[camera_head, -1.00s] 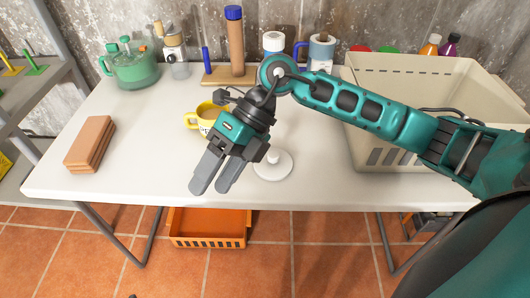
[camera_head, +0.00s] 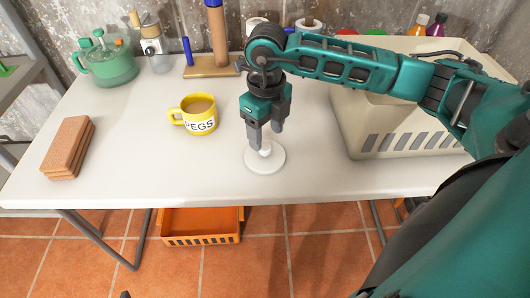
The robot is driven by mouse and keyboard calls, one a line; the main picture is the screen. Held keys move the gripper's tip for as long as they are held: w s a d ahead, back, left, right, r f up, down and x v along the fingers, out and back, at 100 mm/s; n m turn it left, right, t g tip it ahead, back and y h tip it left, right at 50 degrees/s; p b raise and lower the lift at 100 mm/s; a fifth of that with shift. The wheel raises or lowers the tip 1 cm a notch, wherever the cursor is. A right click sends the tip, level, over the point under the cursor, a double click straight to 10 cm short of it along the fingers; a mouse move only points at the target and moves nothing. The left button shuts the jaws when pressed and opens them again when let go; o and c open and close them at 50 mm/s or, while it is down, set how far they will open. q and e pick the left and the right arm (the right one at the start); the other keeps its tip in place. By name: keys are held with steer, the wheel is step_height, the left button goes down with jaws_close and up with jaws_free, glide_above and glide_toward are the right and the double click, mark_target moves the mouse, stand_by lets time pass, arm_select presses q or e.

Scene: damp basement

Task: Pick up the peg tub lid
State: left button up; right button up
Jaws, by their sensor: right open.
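The white round lid (camera_head: 265,160) with a small knob lies flat on the white table near its front edge. My right gripper (camera_head: 264,143) points down over it, with its fingers open on either side of or just above the knob; I cannot tell if they touch it. The yellow mug marked PEGS (camera_head: 199,115) stands upright to the left of the gripper, apart from it. My left gripper is not in view.
A cream crate (camera_head: 400,135) stands right of the lid, under my right arm. Brown bricks (camera_head: 68,147) lie at the left. The table between bricks and lid is clear.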

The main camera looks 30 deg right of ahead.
mark_target(265, 147)
steer(key=f, duration=0.5)
steer(key=shift+w+d, duration=0.1)
steer(key=shift+w, duration=0.3)
steer(key=shift+c, duration=0.4)
steer(key=c, duration=1)
steer(key=shift+r, duration=0.1)
